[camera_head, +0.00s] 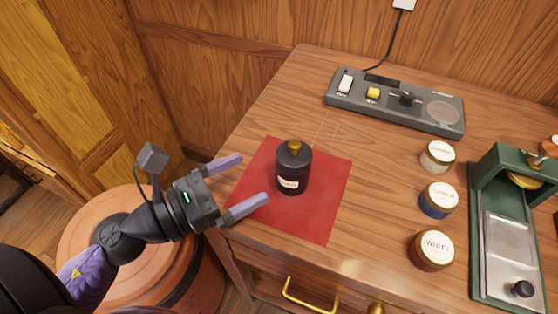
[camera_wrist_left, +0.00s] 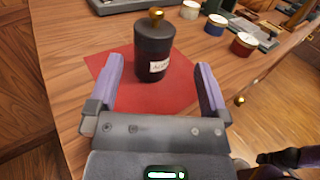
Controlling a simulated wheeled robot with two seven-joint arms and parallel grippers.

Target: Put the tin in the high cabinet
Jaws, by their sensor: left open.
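A dark tin (camera_head: 292,170) with a gold knob and a pale label stands upright on a red mat (camera_head: 318,222) on the wooden table. My left gripper (camera_head: 254,182) is open and empty, its purple fingers pointing at the tin from the left, short of it. In the left wrist view the tin (camera_wrist_left: 154,50) stands beyond and between the two open fingers of my left gripper (camera_wrist_left: 161,80), not touching them. A tall wooden panel (camera_head: 88,70) stands at the upper left; I cannot tell whether it is the high cabinet. My right gripper is not in the head view.
Three labelled jars, white-topped (camera_head: 437,156), blue (camera_head: 438,200) and brown (camera_head: 432,250), stand right of the mat. A grey control panel (camera_head: 395,102) lies at the back. A green press (camera_head: 505,220) stands at the far right. A round terracotta container (camera_head: 95,215) is below my left arm.

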